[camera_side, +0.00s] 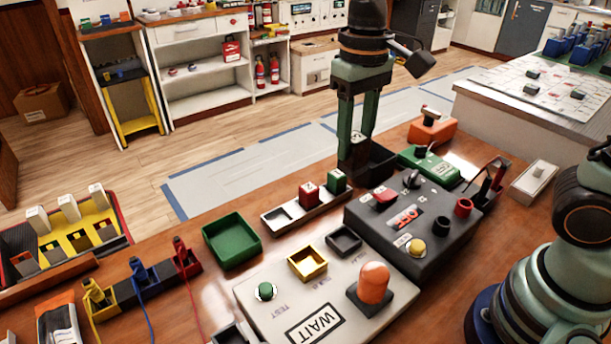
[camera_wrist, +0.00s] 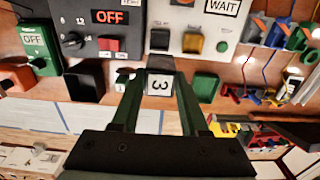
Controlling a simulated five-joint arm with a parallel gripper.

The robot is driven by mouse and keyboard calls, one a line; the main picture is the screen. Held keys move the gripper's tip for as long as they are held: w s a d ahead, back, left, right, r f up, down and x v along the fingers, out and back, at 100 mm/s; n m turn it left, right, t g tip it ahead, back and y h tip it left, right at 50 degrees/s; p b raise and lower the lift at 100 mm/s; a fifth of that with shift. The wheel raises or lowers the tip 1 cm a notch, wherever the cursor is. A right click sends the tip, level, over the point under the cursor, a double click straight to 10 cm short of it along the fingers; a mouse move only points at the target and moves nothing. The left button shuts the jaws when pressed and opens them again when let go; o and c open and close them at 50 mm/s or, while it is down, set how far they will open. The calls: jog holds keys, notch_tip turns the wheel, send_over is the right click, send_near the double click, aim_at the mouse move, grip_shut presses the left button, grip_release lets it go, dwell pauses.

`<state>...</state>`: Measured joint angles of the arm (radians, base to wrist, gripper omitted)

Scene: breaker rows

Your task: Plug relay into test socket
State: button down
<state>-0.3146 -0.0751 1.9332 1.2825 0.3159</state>
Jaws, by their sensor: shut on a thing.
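My gripper (camera_side: 357,150) points down at the back of the bench, near the right end of the relay rack (camera_side: 283,216). It is shut on a relay, a white-topped block marked 3 (camera_wrist: 160,84), gripped between the fingers in the wrist view. A red relay (camera_side: 309,195) and a green relay (camera_side: 336,181) show in the rack in the side view; the rack's left slot looks empty. A light grey test panel holds a yellow-rimmed socket (camera_side: 307,262) and a black socket (camera_side: 344,240). Both look empty. Their small labels are too blurred to read.
The panel also carries a green button (camera_side: 265,291), an orange dome (camera_side: 373,284) and a WAIT sign (camera_side: 315,325). A dark control box (camera_side: 400,228) showing OFF stands to the right. A green tray (camera_side: 231,239) lies left of the rack. A black bin (camera_wrist: 86,82) sits near my gripper.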

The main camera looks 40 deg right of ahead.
aim_at(354, 165)
notch_tip(354, 165, down, 18)
jog(key=shift+r, duration=0.2)
jog(key=shift+f, duration=0.15)
jog(key=shift+c, duration=2.1)
grip_release()
notch_tip(354, 165, up, 11)
jog(key=shift+r, duration=0.2)
jog(key=shift+d+r, duration=0.2)
jog(key=shift+r, duration=0.35)
jog(key=s+d+r+t, duration=0.4)
jog(key=d+r+t, duration=0.1)
jog(key=d, duration=0.5)
jog(key=shift+r+t, duration=0.3)
jog(key=shift+r, duration=0.1)
